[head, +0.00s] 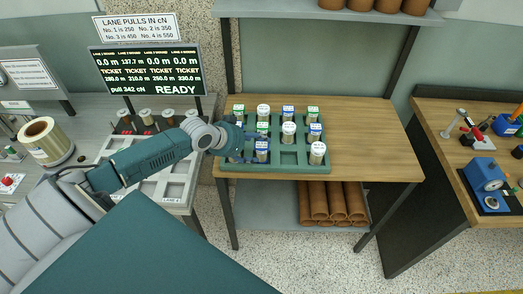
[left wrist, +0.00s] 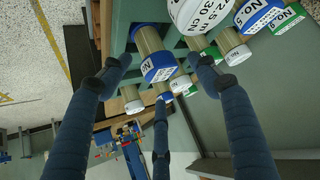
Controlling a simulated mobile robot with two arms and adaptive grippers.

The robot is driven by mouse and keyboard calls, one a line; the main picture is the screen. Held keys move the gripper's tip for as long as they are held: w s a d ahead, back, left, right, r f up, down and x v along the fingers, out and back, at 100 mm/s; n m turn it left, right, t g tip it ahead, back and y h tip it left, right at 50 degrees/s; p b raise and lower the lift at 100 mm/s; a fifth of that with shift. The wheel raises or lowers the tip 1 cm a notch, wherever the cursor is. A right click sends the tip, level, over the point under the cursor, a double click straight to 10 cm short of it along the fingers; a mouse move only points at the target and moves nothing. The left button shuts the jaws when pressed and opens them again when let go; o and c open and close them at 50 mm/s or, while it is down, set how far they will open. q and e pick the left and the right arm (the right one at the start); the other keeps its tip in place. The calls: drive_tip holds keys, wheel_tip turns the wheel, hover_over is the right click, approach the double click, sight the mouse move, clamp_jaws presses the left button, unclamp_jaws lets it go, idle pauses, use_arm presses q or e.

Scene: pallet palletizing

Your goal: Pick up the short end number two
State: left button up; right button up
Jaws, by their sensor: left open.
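A green tray (head: 275,168) on the wooden table holds several short ends, small spools with green, white or blue-marked caps. My left gripper (head: 244,150) is at the tray's left side, beside a blue-marked short end (head: 262,151). In the left wrist view my left gripper (left wrist: 154,80) is open, its fingers spread around a blue-and-white-capped short end (left wrist: 156,58), with no clear grip on it. Its number cannot be read fully. A large white cap (left wrist: 195,12) is right beside it. My right gripper is not in view.
The wooden table (head: 375,140) is clear right of the tray. Brown tubes (head: 333,203) lie on the shelf below. A black display (head: 147,72) reads "pull 342 cN READY" under a lane pulls sign (head: 137,27). A grey tray (head: 172,185) stands on the left bench.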

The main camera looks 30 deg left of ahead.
sight(259, 146)
use_arm(q)
drive_tip(key=shift+x, duration=1.7)
drive_tip(key=shift+r, duration=0.1)
drive_tip(key=c, duration=1.2)
drive_tip(key=shift+o, duration=0.2)
